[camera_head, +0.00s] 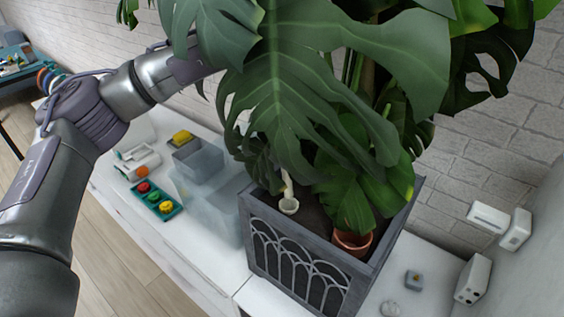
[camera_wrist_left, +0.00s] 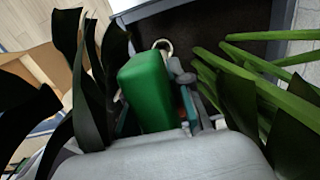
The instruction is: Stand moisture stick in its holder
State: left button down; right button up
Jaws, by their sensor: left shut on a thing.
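The moisture stick shows its green head (camera_wrist_left: 146,88) in the left wrist view. My left gripper (camera_wrist_left: 160,98) is shut on it, with a finger on either side. The holder appears to be the small white cup (camera_head: 289,206) standing in the planter's soil in the head view; its pale rim (camera_wrist_left: 163,44) shows just beyond the green head in the wrist view. A thin whitish piece rises above the cup in the head view; I cannot tell whether it is the stick's lower end or whether it is inside the cup. Large leaves hide my left gripper in the head view.
A grey planter (camera_head: 305,275) holds a big monstera (camera_head: 325,85) whose leaves crowd my left arm. A terracotta pot (camera_head: 352,242) sits in its soil. Clear bins (camera_head: 215,205) and a teal tray (camera_head: 157,200) stand left; white boxes (camera_head: 472,279) stand right.

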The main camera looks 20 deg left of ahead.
pick_arm(q)
jog(key=shift+r+p, duration=2.45)
jog(key=shift+r, duration=1.95)
jog(key=shift+f, duration=0.1)
